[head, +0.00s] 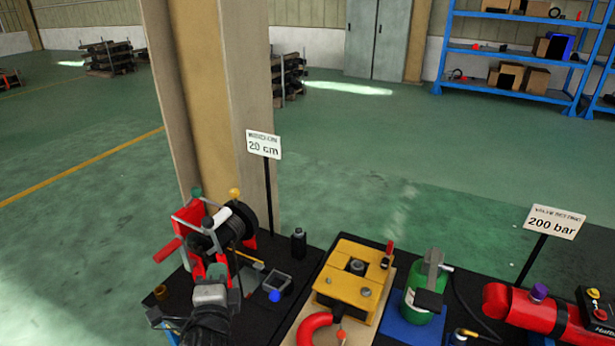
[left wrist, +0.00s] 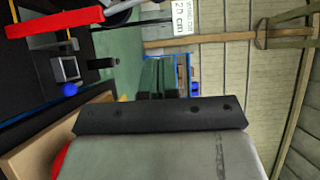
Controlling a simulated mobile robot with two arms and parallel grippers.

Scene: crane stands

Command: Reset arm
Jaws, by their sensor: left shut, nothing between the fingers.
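My left gripper (head: 210,290) is low in the head view, left of centre, over the black mat (head: 165,297) of the left stand. It is shut and empty. It is in front of a red-framed winch (head: 191,225) with a black drum and partly hides its lower part; I cannot tell whether they touch. In the left wrist view, a grey body with a dark bar (left wrist: 160,115) fills the lower middle. My right gripper is not in view.
A sign reads 20 cm (head: 263,145), another 200 bar (head: 553,222). A pillar (head: 215,90) rises behind the winch.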

